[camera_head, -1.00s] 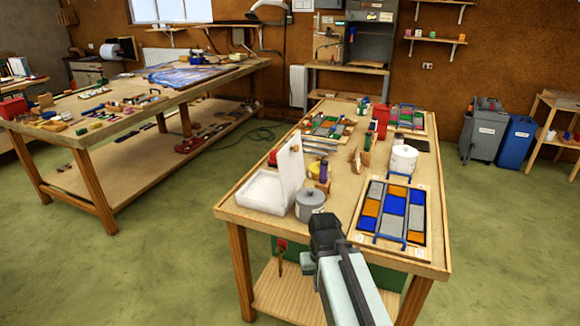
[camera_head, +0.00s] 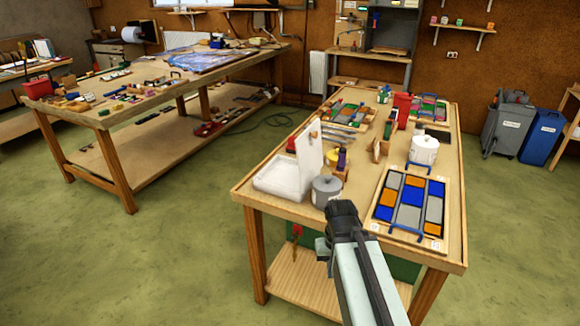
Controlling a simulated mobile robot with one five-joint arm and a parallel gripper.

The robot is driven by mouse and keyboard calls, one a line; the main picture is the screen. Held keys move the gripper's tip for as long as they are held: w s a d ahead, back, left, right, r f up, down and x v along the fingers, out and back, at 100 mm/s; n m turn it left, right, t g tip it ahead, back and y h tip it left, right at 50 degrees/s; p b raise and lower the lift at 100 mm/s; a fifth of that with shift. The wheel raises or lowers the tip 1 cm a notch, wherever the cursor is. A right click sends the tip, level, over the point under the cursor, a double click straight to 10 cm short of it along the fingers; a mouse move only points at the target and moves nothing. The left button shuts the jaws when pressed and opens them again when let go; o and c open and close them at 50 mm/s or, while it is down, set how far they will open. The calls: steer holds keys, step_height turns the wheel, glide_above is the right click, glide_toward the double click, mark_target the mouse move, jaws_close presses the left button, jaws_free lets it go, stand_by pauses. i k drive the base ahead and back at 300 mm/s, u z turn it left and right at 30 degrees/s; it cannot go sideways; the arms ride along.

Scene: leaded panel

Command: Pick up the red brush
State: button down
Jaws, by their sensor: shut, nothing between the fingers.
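I cannot make out a clear red brush. A small red item (camera_head: 297,230) with a brownish part below it shows under the near table's front edge; it is too small to identify. Another red item (camera_head: 291,145) is partly hidden behind the upright white panel on the near table. My gripper (camera_head: 342,209) is dark, shut and empty. It appears in front of the near table's front edge, below the grey lidded pot (camera_head: 327,191) in the picture.
The near table (camera_head: 285,204) carries a white box (camera_head: 276,180), a leaded panel (camera_head: 411,201) with blue handles, a white pot (camera_head: 424,150) and a red container (camera_head: 402,107). A cluttered long table (camera_head: 150,108) stands left. Green floor (camera_head: 180,235) between them is open.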

mark_target(290, 147)
steer(key=u, duration=1.35)
steer(key=i, duration=4.3)
steer(key=z, duration=2.3)
